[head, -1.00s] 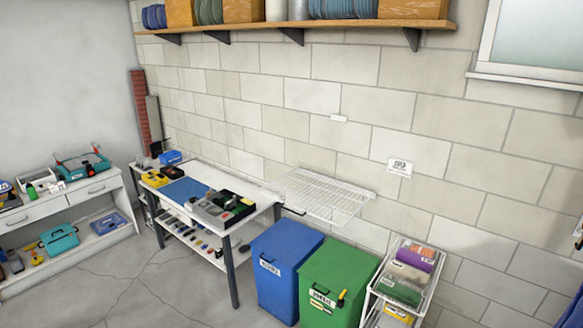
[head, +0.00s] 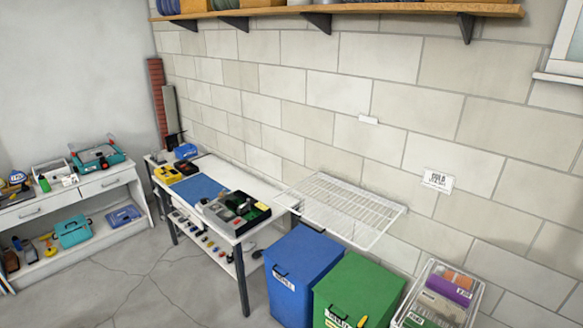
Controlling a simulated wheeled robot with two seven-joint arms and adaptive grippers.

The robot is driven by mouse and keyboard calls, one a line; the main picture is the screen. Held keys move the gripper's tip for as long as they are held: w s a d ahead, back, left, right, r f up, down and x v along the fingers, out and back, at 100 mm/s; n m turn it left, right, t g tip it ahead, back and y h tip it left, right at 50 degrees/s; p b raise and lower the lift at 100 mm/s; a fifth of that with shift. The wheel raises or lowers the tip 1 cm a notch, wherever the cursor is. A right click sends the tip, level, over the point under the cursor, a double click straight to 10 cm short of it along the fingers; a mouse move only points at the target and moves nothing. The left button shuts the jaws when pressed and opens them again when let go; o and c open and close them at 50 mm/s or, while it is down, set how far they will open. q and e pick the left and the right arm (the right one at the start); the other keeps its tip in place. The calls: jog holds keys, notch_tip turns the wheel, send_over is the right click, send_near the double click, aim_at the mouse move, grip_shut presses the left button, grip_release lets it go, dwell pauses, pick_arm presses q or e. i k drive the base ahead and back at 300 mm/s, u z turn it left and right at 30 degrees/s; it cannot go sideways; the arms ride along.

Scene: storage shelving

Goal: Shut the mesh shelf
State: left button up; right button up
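The mesh shelf (head: 341,207) is a white wire rack on the block wall, right of the workbench. It stands out from the wall, lying roughly level above the blue and green bins. Its back edge is along the wall and its front edge is free. The shelf looks empty. Neither of my grippers shows in the head view.
A blue bin (head: 297,275) and a green bin (head: 358,290) stand below the shelf. A white wire cart (head: 470,318) is at the right. The workbench (head: 228,175) with tools is left of the shelf. Open floor (head: 160,285) lies in front of the bench.

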aim_at(367, 249)
jog(key=z, duration=0.25)
jog(key=i, duration=0.9)
jog(key=z, duration=0.55)
